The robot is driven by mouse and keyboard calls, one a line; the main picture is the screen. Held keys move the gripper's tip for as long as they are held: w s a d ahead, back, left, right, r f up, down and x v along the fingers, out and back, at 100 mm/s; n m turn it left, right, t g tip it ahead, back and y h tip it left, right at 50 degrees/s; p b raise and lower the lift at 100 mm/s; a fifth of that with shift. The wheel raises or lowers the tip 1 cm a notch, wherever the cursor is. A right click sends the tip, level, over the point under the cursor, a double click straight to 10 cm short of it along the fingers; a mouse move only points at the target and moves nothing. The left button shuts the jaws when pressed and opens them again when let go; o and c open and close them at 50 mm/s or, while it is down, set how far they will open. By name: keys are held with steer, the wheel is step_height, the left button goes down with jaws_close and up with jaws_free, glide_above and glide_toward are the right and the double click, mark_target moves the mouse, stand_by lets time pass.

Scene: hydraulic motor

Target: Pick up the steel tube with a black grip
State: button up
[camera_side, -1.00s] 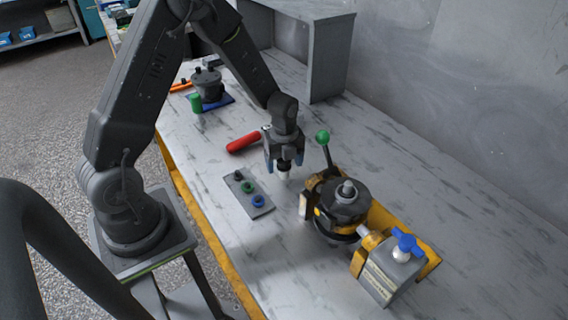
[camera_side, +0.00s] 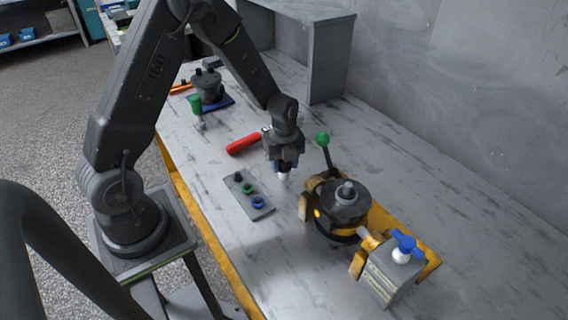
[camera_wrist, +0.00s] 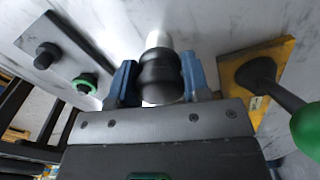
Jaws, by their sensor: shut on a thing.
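The steel tube with a black grip stands upright between my fingers. In the wrist view its ribbed black grip (camera_wrist: 161,72) is between the two blue fingers, and the bright steel end (camera_wrist: 160,41) shows beyond it. In the side view only its pale lower end (camera_side: 284,176) shows below the fingers; the grip is hidden. My gripper (camera_side: 285,164) is shut on the black grip. I cannot tell whether the tube's end touches the table.
A grey plate (camera_side: 262,210) with black, green and blue knobs lies to the left. A red cylinder (camera_side: 243,144) lies behind it. The motor (camera_side: 345,205), with its green-knobbed lever (camera_side: 323,138), stands close on the right. A blue-handled valve block (camera_side: 388,277) is at front right.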

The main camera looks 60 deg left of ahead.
steer(key=shift+r, duration=0.5)
steer(key=r, duration=0.2)
steer(key=a+r, duration=0.1)
steer(key=r, duration=0.1)
steer(key=shift+s, duration=0.3)
steer(key=s+a+r, duration=0.5)
steer(key=s+a, duration=0.1)
steer(key=a, duration=0.1)
steer(key=w+d+r, duration=0.4)
steer(key=d, duration=0.3)
steer(key=w+d+r, duration=0.3)
steer(key=d, duration=0.5)
steer(key=s+d+r, duration=0.1)
steer(key=d+r, duration=0.2)
steer(key=d, duration=0.5)
steer(key=d+r, duration=0.4)
steer(key=d, duration=0.5)
steer(key=shift+s+a+f, duration=0.1)
steer(key=shift+f, duration=1.05)
steer(key=shift+s+a+f, duration=0.1)
steer(key=shift+f, duration=1)
steer(key=shift+f, duration=0.6)
steer(key=shift+f, duration=0.35)
